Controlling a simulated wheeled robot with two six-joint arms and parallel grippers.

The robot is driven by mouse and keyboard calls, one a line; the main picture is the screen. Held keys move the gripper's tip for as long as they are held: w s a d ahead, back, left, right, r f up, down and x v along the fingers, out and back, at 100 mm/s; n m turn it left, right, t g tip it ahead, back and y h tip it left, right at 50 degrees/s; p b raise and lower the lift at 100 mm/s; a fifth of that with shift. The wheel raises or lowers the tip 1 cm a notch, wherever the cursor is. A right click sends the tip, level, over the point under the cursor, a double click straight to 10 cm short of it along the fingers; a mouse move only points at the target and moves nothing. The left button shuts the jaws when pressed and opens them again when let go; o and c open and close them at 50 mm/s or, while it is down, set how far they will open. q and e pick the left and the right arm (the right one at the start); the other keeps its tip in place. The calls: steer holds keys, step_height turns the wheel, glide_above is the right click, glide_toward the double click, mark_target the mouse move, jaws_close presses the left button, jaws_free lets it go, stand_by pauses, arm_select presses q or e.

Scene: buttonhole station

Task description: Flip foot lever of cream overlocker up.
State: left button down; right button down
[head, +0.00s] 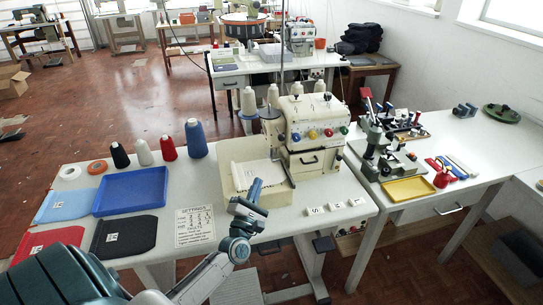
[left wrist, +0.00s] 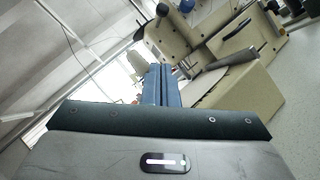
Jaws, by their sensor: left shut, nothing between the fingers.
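I cannot make out the foot lever clearly in either view. My left gripper (head: 256,188) is in front of the overlocker, beside its cream tray (head: 250,206), and apart from the machine's body. Its blue fingers (left wrist: 161,85) are shut and empty in the left wrist view. My right gripper is in neither view.
A blue tray (head: 131,191), thread spools (head: 196,138) and a settings sheet (head: 195,225) lie left of the overlocker. White labelled blocks (head: 337,206) sit at the front edge.

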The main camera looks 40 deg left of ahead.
arm_select(q)
steer(key=p, duration=0.4)
glide_toward(279, 133)
steer(key=shift+w+a+f, duration=0.3)
steer(key=shift+w+a, duration=0.15)
steer(key=shift+a, duration=0.15)
steer(key=shift+w+a+f, duration=0.3)
steer(key=shift+w+a, duration=0.15)
steer(key=shift+a, duration=0.15)
steer(key=shift+w+d+r+p, duration=0.75)
steer(key=shift+w+r, duration=0.2)
steer(key=shift+r, duration=0.1)
